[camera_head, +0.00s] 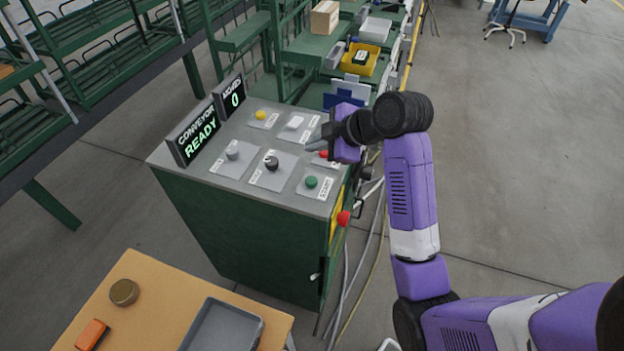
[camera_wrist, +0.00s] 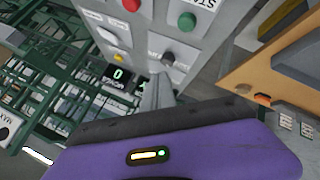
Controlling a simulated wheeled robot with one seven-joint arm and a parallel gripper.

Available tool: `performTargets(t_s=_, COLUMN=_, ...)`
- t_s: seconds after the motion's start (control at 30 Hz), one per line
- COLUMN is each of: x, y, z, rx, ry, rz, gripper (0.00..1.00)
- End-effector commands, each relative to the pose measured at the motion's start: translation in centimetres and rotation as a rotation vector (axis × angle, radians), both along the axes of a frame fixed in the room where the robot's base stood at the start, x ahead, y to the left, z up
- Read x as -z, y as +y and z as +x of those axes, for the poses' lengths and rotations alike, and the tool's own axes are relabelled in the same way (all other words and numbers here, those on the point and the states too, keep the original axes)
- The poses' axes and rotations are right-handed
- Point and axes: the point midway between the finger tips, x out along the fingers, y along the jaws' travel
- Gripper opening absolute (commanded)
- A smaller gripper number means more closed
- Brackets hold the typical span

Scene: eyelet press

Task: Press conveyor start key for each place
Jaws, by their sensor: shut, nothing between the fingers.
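The grey-topped console (camera_head: 205,172) carries a green round key (camera_head: 311,182) on a plate labelled START at its front right. The green key also shows in the wrist view (camera_wrist: 187,21). One display (camera_head: 195,137) reads CONVEYOR READY and a smaller display (camera_head: 232,98) reads 0. My gripper (camera_head: 311,148) is shut and empty over the right part of the console, behind the green key and apart from it. In the wrist view its fingertips (camera_wrist: 158,80) appear near the black knob (camera_wrist: 168,59). The exact height above the panel is hard to tell.
A red button (camera_head: 324,154), partly hidden by my gripper, lies behind the green key. A black knob (camera_head: 271,163), grey knob (camera_head: 233,150), white switch (camera_head: 295,122) and yellow lamp (camera_head: 260,115) share the panel. A red knob (camera_head: 344,218) projects from the side. Green racks stand behind.

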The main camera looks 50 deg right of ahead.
Motion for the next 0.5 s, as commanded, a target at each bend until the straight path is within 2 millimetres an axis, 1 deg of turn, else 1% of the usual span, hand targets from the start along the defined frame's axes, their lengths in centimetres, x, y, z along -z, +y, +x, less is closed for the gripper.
performTargets(t_s=0.13, x=0.3, y=0.0, z=0.0, rx=0.000, ry=0.001, rz=0.001, gripper=0.00)
performTargets(t_s=0.27, x=1.3, y=0.0, z=0.0, rx=0.001, ry=0.001, rz=0.001, gripper=0.00)
performTargets(t_s=0.5, x=5.0, y=0.0, z=0.0, rx=0.003, ry=-0.001, rz=0.002, gripper=0.00)
